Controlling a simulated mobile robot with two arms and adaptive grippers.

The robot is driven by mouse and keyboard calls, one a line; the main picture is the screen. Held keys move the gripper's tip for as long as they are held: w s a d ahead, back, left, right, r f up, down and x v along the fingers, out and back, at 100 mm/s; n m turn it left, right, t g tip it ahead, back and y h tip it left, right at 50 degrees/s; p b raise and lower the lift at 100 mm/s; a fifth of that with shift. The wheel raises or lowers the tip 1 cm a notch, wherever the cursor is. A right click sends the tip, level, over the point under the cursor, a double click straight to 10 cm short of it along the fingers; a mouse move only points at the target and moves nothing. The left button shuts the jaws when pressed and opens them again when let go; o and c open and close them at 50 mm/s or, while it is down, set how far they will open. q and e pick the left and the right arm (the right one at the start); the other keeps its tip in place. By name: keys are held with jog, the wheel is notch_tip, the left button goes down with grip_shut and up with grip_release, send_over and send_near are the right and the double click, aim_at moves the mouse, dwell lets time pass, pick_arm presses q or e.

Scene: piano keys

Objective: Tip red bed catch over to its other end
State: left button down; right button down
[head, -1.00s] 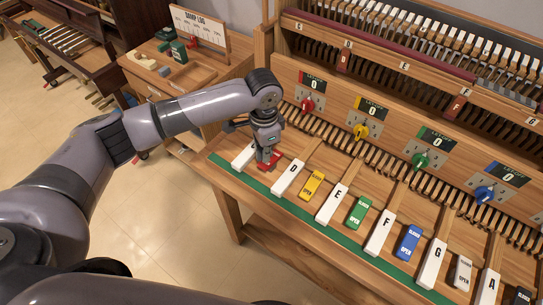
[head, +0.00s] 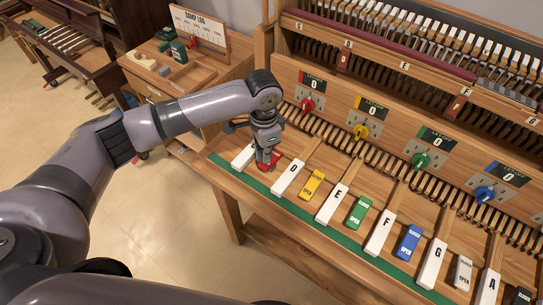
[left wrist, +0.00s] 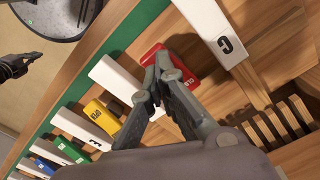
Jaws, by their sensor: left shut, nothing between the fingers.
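The red bed catch (head: 263,167) is a small red rocker piece lying between the white C key (head: 244,156) and the white D key (head: 288,177). My left gripper (head: 267,158) is shut and empty, pointing down right over the catch and hiding part of it. In the left wrist view the closed fingertips (left wrist: 162,66) are against or just above the red catch (left wrist: 153,53). Lettering shows on its right end, partly covered by a finger. I cannot tell if they touch. A dark shape at that view's left edge looks like my right gripper (left wrist: 18,65); its jaws are unclear.
Yellow (head: 312,184), green (head: 358,212) and blue (head: 408,242) catches lie between further white keys. A red knob (head: 306,105) under a counter reading 0 is on the panel behind. A green strip (head: 280,204) runs along the table's front edge.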

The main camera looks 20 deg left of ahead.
pick_arm(q)
jog(key=shift+s+f+b, duration=0.1)
jog(key=shift+f+b, duration=0.25)
jog(key=shift+f, duration=0.95)
dwell(0.4)
notch_tip(320, 180, up, 2)
jog(key=shift+p, duration=1.25)
notch_tip(320, 180, up, 5)
jog(key=p, duration=0.6)
jog(key=shift+r, duration=0.1)
